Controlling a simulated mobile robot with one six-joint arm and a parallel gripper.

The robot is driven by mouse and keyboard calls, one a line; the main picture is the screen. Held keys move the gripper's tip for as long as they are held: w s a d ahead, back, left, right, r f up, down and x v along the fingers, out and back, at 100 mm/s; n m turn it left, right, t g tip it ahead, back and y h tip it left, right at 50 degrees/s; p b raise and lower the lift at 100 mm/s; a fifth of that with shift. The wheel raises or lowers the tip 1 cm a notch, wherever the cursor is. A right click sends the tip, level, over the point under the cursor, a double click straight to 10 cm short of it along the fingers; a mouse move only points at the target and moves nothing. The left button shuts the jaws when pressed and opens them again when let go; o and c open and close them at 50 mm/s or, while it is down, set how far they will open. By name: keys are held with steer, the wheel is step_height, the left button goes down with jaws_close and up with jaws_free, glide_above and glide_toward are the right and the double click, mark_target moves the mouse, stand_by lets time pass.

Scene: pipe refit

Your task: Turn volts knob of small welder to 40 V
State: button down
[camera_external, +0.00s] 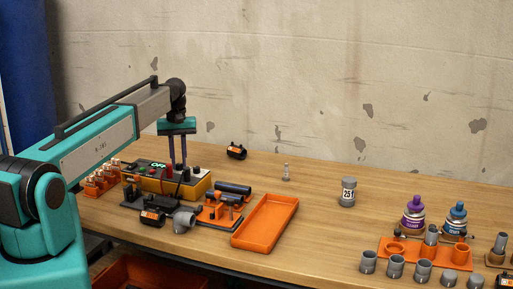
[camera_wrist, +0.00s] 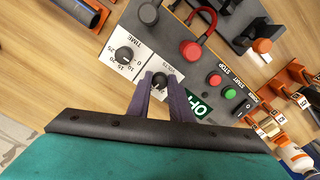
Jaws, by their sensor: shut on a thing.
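The small welder (camera_external: 150,182) is a yellow and dark box at the left of the bench, with a green lit "OFF" display. In the wrist view its grey panel (camera_wrist: 205,62) shows a TIME knob (camera_wrist: 123,54), a red and a green button, and the volts knob (camera_wrist: 160,79), which is small and black on a white label. My gripper (camera_wrist: 160,88) points down at the panel, its two purple fingers shut on the volts knob. The fingers hide part of the volts label, so the set value cannot be read. In the external view my gripper (camera_external: 178,165) stands over the welder.
A black knob-like terminal (camera_wrist: 149,13) and a red one with a red cable (camera_wrist: 190,50) stand close to the fingers. An empty orange tray (camera_external: 265,222) lies right of the welder. Grey pipe fittings (camera_external: 184,220) lie in front of it. The bench's middle back is mostly clear.

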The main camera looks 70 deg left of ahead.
mark_target(179, 164)
steer(key=m, duration=0.6)
stand_by(0.5)
steer(key=c, duration=1.6)
jaws_free()
steer(key=shift+r, duration=0.15)
steer(key=shift+r+b, duration=1.6)
steer(key=shift+r, duration=5.2)
